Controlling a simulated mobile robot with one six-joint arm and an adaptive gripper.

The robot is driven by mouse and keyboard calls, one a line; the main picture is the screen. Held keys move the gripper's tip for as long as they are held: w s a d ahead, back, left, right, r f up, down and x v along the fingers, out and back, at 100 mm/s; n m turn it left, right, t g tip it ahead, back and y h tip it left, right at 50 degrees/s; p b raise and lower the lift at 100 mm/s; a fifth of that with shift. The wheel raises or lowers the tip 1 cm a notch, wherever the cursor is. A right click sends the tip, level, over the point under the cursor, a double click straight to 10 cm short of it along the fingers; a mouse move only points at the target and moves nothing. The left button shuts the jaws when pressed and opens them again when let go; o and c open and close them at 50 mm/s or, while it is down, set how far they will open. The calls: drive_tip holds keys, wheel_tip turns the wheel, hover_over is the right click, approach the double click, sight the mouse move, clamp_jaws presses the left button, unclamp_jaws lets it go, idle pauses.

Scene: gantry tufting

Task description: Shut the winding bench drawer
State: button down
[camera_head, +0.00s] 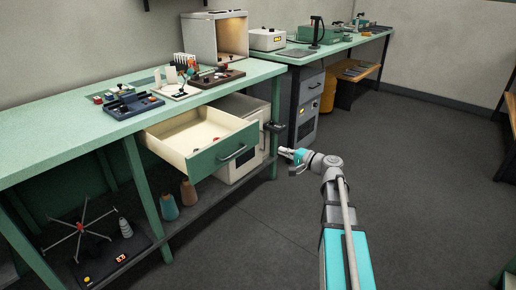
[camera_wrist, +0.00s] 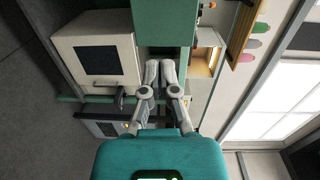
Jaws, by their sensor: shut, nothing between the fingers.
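The winding bench drawer (camera_head: 168,150) is pulled out from under the green bench top. Its green front (camera_head: 214,159) carries a dark bar handle (camera_head: 235,153). A few small reddish things lie inside. In the wrist view, a green panel (camera_wrist: 164,24), apparently the drawer front, fills the top middle; its handle is not clear there. My gripper (camera_head: 283,151) is in front of the bench, to the right of the drawer front and apart from it in the head view. In the wrist view, its two grey fingers (camera_wrist: 159,66) are together and empty.
A white cabinet with a dark window (camera_head: 240,166) stands below the bench beside the drawer; it also shows in the wrist view (camera_wrist: 64,43). A dark fitting (camera_head: 275,127) sticks out near the bench's right leg. Tools and a lit box (camera_head: 200,38) stand on top. The floor ahead is clear.

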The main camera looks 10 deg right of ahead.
sight(253, 136)
drive_tip(key=shift+w+d+m+t, duration=0.2)
drive_tip(key=shift+d+m+t, duration=0.15)
drive_tip(key=shift+d, duration=0.35)
drive_tip(key=shift+w, duration=0.1)
drive_tip(key=x, duration=1.4)
drive_tip(key=shift+f, duration=0.1)
drive_tip(key=shift+d, duration=0.1)
